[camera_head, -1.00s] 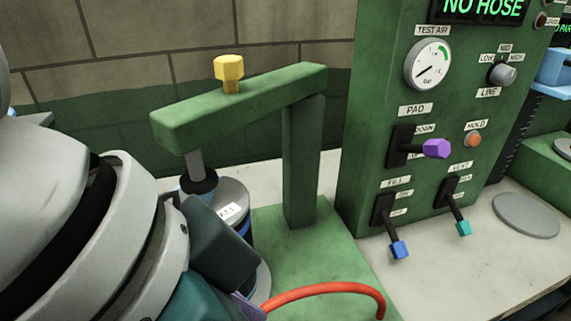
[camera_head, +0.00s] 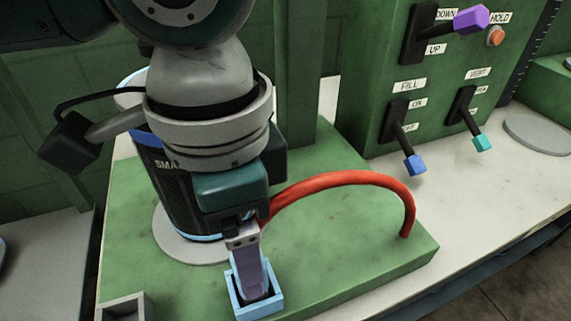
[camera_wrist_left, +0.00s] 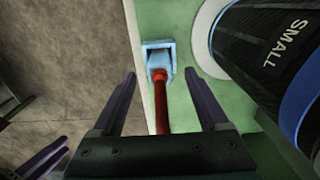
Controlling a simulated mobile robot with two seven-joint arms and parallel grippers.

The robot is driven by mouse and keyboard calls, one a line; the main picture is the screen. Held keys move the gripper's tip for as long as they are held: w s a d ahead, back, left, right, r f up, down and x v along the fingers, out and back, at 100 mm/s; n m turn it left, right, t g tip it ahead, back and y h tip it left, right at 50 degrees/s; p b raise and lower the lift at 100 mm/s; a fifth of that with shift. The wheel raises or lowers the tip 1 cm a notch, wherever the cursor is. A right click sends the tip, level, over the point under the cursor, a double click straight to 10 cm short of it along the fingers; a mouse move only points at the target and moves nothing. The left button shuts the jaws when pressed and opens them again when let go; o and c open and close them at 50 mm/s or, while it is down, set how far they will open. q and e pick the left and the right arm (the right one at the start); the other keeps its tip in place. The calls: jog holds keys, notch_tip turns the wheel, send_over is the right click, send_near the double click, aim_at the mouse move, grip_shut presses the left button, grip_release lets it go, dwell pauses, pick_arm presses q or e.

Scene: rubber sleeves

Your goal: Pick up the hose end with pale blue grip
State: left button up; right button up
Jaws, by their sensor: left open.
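The red hose (camera_head: 345,178) arches over the green base. Its near end runs down behind my left gripper to a pale blue square part (camera_head: 257,306). In the left wrist view the pale blue part (camera_wrist_left: 150,45) is a squarish frame with a dark inside, and the red hose (camera_wrist_left: 161,108) runs from it toward the gripper. I cannot tell whether it is the grip itself or a holder around it. My left gripper (camera_head: 250,275) points down at it, open. In the left wrist view the open fingers (camera_wrist_left: 160,78) lie on both sides of the hose, apart from it.
A dark cylinder marked SMALL (camera_wrist_left: 275,55) stands close beside the gripper. A grey square socket (camera_head: 125,308) sits at the green base's (camera_head: 335,285) front left. A green panel (camera_head: 375,75) with levers stands behind at right.

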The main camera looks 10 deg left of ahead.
aim_at(266, 283)
pick_arm(q)
jog(key=f, duration=0.4)
jog(key=shift+w+d+f, duration=0.1)
jog(key=shift+d+f, duration=0.05)
jog(key=shift+d, duration=0.05)
grip_shut()
dwell(0.4)
